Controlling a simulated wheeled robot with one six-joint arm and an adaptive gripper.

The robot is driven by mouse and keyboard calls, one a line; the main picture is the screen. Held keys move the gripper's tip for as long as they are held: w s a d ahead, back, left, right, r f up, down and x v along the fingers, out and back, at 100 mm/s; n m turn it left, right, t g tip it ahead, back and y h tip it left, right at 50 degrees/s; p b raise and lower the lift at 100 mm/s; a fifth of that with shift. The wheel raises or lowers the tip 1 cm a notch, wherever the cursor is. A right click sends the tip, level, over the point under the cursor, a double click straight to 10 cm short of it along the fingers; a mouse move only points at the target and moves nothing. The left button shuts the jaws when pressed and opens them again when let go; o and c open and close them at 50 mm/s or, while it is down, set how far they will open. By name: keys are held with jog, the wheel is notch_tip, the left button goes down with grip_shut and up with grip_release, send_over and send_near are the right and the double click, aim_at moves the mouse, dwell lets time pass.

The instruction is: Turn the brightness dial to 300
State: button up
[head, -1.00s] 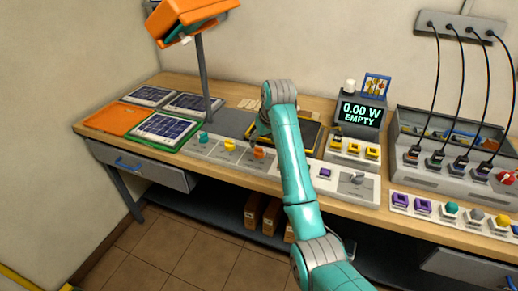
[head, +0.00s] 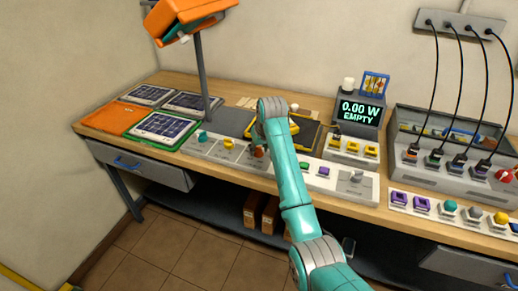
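A light control strip (head: 215,150) runs along the front of the bench below the lamp. My gripper (head: 260,143) points down by the orange-red knob, mostly hidden behind my teal arm. I cannot tell whether its fingers touch the knob or how far apart they are. The display (head: 361,113) reads 0.00 W EMPTY.
An orange lamp (head: 185,18) on a grey post stands left of my arm. Solar panels (head: 166,128) and an orange tray (head: 112,116) lie at the left. A grey switch panel (head: 357,184) and a charger box with cables (head: 447,172) are at the right.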

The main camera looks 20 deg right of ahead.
jog(key=c, duration=0.3)
jog(key=m+h, duration=0.1)
jog(key=m, duration=0.1)
jog(key=m+h, duration=0.1)
jog(key=m, duration=0.2)
jog(key=shift+a+m, duration=0.15)
jog(key=shift+m, duration=0.15)
jog(key=m+h, duration=0.1)
jog(key=m, duration=0.2)
jog(key=m+g+h, duration=0.1)
jog(key=m, duration=0.2)
jog(key=shift+w+g, duration=0.1)
jog(key=shift+g, duration=0.2)
jog(key=m+g, duration=0.1)
jog(key=m, duration=0.2)
jog(key=m+g+h, duration=0.1)
jog(key=m, duration=0.2)
jog(key=shift+w+a+m, duration=0.1)
jog(key=shift+w+m, duration=0.05)
jog(key=shift+m, duration=0.15)
jog(key=m+g, duration=0.2)
jog(key=m, duration=0.3)
jog(key=shift+m+g, duration=0.3)
jog(key=shift+m, duration=0.1)
